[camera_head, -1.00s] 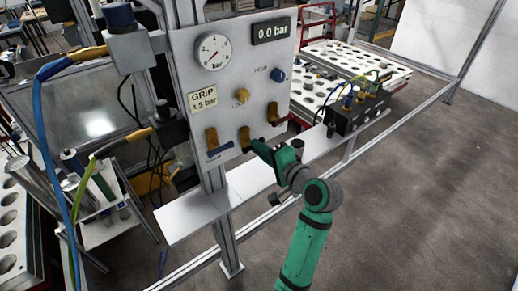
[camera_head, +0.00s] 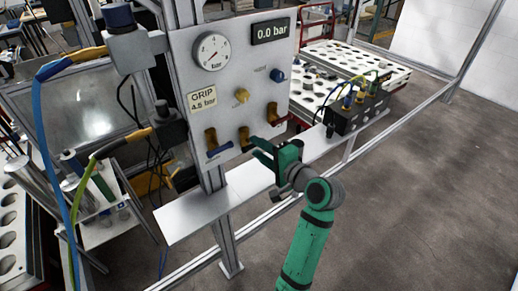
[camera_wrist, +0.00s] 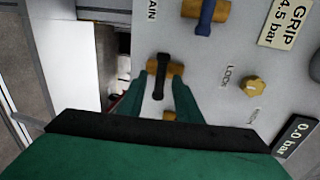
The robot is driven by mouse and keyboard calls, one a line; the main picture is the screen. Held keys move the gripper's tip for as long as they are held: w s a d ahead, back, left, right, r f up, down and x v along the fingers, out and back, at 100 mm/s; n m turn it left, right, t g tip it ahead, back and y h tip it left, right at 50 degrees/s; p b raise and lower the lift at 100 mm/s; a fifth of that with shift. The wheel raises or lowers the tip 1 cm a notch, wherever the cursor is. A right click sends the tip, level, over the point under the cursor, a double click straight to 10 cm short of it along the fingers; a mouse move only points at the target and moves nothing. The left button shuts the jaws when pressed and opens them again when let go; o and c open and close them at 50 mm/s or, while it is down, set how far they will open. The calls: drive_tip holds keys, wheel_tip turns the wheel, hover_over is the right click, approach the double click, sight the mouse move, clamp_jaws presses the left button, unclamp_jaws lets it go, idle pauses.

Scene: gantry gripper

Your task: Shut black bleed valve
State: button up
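The black bleed valve has a brass body and a black lever. It sits in the middle of the lower row of the grey panel, and in the head view its brass body (camera_head: 244,136) shows. In the wrist view its black lever (camera_wrist: 158,88) lies crosswise to the brass body. My gripper (camera_head: 260,150) is in front of the panel at this valve, with its green fingers spread. In the wrist view the fingers (camera_wrist: 167,76) show on either side of the black lever, with a gap. I cannot tell how deep they reach.
A blue-lever valve (camera_head: 217,148) is to the left and a red-lever valve (camera_head: 273,115) to the right. Above are a brass knob (camera_head: 241,95), a blue knob (camera_head: 277,75), a gauge (camera_head: 213,51) and a display (camera_head: 271,30) reading 0.0 bar. A shelf (camera_head: 190,214) runs below.

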drive_tip(key=v, duration=1.1)
drive_tip(key=shift+w, duration=0.1)
idle(0.4)
